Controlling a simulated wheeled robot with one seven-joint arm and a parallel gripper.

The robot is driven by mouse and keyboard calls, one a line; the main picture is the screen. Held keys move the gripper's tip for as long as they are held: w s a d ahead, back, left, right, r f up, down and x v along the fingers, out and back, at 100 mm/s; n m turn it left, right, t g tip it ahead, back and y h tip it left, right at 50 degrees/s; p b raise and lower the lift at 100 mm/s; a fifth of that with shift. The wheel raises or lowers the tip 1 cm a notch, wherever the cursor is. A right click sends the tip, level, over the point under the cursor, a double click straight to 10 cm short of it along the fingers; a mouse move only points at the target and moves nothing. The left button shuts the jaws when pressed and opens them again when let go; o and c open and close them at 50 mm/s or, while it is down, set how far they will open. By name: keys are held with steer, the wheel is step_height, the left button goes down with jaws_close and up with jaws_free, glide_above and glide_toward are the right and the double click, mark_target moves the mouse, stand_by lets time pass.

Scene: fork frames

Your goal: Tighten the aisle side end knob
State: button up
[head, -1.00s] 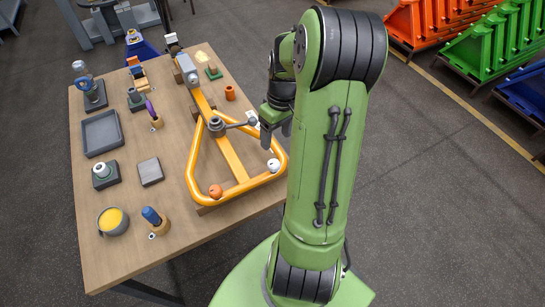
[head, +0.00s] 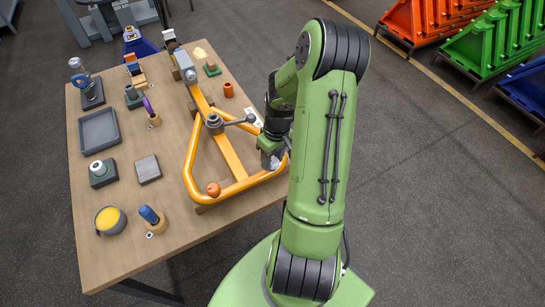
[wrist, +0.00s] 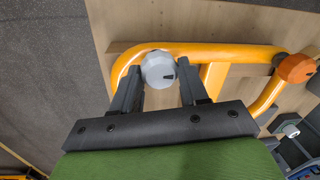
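The orange-yellow fork frame (head: 237,163) lies on the wooden table, with a lever at its hub (head: 214,123). A pale grey round knob (wrist: 158,70) with a dark mark sits on the frame's corner nearest the aisle. An orange knob (head: 213,189) sits on the other corner and also shows in the wrist view (wrist: 296,68). My gripper (wrist: 160,68) is open, with one finger on each side of the grey knob and a narrow gap showing at each side. In the head view my gripper (head: 272,158) mostly hides that knob.
The table (head: 178,215) holds a grey tray (head: 99,130), a cup with yellow contents (head: 110,220), a blue-handled tool (head: 149,216) and an orange cup (head: 229,90). Orange, green and blue racks stand across the aisle. The floor right of the table is clear.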

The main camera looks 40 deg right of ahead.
steer(key=c, duration=0.5)
steer(key=shift+c, duration=0.2)
steer(key=shift+m, duration=0.3)
steer(key=m+b, duration=0.1)
steer(key=m, duration=0.2)
steer(key=shift+d+t, duration=0.1)
steer(key=shift+t, duration=0.2)
steer(key=m+b, duration=0.1)
steer(key=m, duration=0.3)
steer(key=m+h+b, duration=0.1)
steer(key=m+b, duration=0.1)
steer(key=m, duration=0.3)
steer(key=shift+s+m+t, duration=0.15)
steer(key=shift+m+t, duration=0.15)
steer(key=shift+t, duration=0.1)
steer(key=m+b, duration=0.1)
steer(key=m, duration=0.4)
steer(key=shift+r+h, duration=0.1)
steer(key=shift+h, duration=0.2)
steer(key=shift+m, duration=0.4)
